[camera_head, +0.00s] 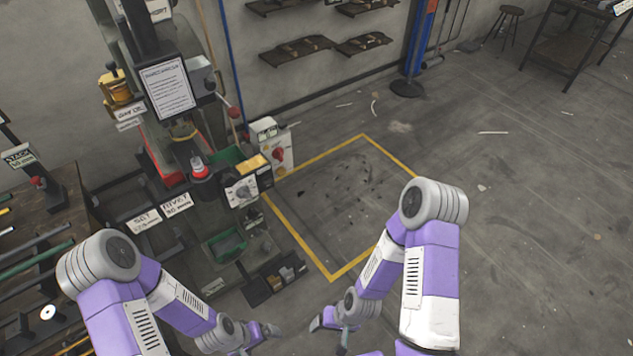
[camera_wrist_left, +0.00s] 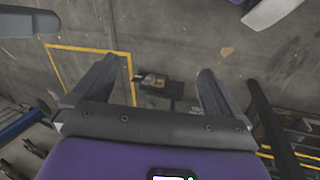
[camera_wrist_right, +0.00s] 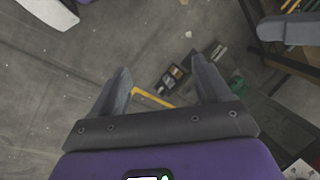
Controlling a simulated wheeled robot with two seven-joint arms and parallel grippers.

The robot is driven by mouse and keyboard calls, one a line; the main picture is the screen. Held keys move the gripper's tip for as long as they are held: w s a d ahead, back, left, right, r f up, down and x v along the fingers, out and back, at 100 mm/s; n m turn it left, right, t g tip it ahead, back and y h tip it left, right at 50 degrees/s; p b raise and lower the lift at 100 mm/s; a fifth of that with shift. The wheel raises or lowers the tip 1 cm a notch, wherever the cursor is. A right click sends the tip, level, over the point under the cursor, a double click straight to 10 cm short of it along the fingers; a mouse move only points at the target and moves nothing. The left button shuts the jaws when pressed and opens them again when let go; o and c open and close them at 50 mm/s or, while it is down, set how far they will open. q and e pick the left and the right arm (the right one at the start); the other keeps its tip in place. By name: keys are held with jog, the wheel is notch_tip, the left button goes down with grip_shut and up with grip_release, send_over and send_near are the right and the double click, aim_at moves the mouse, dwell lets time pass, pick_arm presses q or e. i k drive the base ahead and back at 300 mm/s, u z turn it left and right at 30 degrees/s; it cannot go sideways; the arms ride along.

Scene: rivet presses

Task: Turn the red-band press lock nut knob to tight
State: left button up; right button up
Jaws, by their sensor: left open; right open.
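A dark press (camera_head: 165,75) with a paper notice stands at the left in the head view. A red-and-white round part (camera_head: 199,169) sits low on its front. I cannot tell which part is the lock nut knob, and I see no clear red band. My left gripper (camera_head: 260,338) is open and empty at the bottom, below and apart from the press; it also shows in the left wrist view (camera_wrist_left: 157,70). My right gripper (camera_head: 330,332) is open and empty to its right; its fingers show in the right wrist view (camera_wrist_right: 161,68).
A white box with a red switch (camera_head: 278,155) stands right of the press. A workbench with rods (camera_head: 40,245) is at the left. The yellow-outlined floor area (camera_head: 345,205) is clear.

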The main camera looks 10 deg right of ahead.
aim_at(266, 181)
jog(key=z, duration=0.05)
jog(key=k, duration=0.5)
jog(key=u, duration=0.7)
jog(key=i, duration=1.05)
